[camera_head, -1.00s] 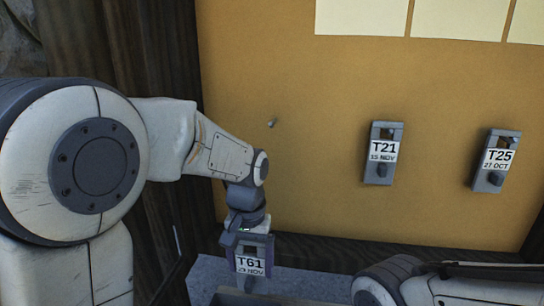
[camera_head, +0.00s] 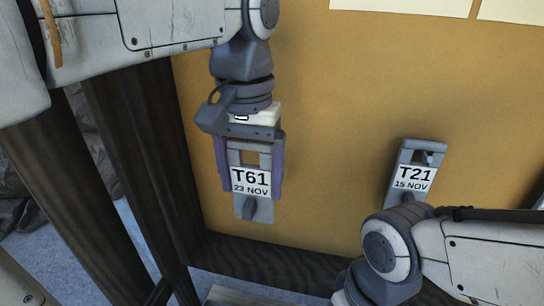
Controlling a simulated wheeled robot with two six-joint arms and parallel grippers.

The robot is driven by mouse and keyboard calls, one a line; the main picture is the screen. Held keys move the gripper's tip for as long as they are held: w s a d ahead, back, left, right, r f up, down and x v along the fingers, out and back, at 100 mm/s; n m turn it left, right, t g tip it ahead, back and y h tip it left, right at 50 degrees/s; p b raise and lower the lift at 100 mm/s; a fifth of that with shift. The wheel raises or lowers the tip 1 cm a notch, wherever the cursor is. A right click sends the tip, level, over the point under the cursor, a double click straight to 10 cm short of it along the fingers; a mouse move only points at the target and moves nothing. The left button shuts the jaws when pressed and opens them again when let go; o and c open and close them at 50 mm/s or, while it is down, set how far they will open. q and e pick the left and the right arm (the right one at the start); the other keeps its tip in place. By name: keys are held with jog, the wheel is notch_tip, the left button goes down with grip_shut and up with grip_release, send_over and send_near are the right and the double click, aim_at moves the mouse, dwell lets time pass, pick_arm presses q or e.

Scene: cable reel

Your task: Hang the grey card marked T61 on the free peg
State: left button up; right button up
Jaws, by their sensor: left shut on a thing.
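The grey card marked T61 (camera_head: 251,182) is upright in front of the yellow-brown board, its label reading 23 NOV. It has an opening near its top and a dark knob below the label. My left gripper (camera_head: 250,168) points down and is shut on the card, with a finger along each side. The free peg does not show now; my left gripper and card may hide it. My right arm is at the lower right, but its gripper is out of view.
The board (camera_head: 335,110) carries a grey card marked T21 (camera_head: 414,178), partly behind my right arm. Pale sheets (camera_head: 400,5) are at the top. A dark wooden post (camera_head: 135,170) stands left, and a dark rail (camera_head: 275,262) runs below.

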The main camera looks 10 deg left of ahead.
pick_arm(q)
jog(key=w+f+p, duration=0.1)
jog(key=w+p, duration=0.1)
jog(key=w, duration=0.7)
jog(key=shift+w+f, duration=0.25)
jog(key=shift+w, duration=0.1)
dwell(0.6)
dwell(0.6)
jog(key=o, duration=1.2)
